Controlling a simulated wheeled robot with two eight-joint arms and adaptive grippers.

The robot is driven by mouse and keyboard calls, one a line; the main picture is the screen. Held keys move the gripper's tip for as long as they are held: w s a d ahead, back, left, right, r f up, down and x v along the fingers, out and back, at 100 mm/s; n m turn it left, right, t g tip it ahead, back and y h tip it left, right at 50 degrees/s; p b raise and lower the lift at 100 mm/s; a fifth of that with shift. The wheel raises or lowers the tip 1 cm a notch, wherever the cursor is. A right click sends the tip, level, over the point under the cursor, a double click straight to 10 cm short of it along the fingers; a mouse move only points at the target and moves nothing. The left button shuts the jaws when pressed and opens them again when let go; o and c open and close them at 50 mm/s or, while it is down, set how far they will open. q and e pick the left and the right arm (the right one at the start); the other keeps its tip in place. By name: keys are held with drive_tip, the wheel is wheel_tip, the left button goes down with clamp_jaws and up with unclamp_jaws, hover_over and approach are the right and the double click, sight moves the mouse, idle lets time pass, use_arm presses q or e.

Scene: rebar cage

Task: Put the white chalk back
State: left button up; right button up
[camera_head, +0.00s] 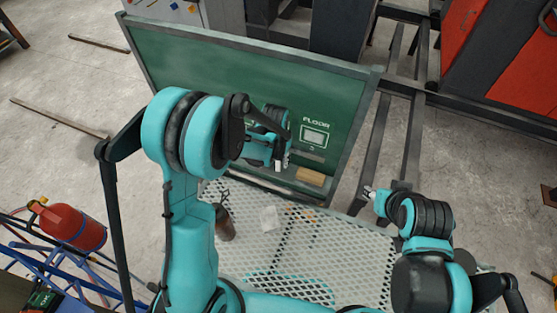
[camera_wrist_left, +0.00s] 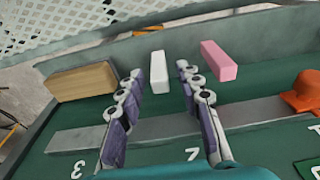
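The white chalk (camera_wrist_left: 160,72) rests on the chalk ledge of the green board, between the fingertips of my left gripper (camera_wrist_left: 160,72) in the left wrist view. Gaps show on both sides of it, so the fingers are open around or just short of it; exact depth is unclear. In the head view my left gripper (camera_head: 279,165) is in front of the lower part of the green board (camera_head: 240,75), left of a wooden block (camera_head: 310,177). My right gripper (camera_head: 370,192) is small, right of the mesh table, away from the chalk; its fingers are unclear.
A pink chalk (camera_wrist_left: 218,60) lies right of the white one in the left wrist view, and an orange object (camera_wrist_left: 303,95) farther right. The wooden block (camera_wrist_left: 80,82) is at left. A dark bottle (camera_head: 224,222) stands on the mesh table (camera_head: 345,255). A red cylinder (camera_head: 72,226) is at left.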

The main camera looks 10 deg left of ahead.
use_arm(q)
wheel_tip(320, 180, up, 11)
drive_tip(key=s+p, duration=0.2)
drive_tip(key=p, duration=0.1)
drive_tip(key=s+a+r+n+t, duration=0.1)
drive_tip(key=s+a+r+t, duration=0.2)
drive_tip(key=s+r, duration=0.2)
drive_tip(key=s+a+r+n+t, duration=0.1)
drive_tip(key=s+a+r, duration=0.3)
drive_tip(key=s, duration=0.6)
wheel_tip(320, 180, up, 2)
drive_tip(key=shift+s+r+t, duration=0.2)
drive_tip(key=shift+s+t, duration=0.1)
drive_tip(key=shift+t, duration=0.6)
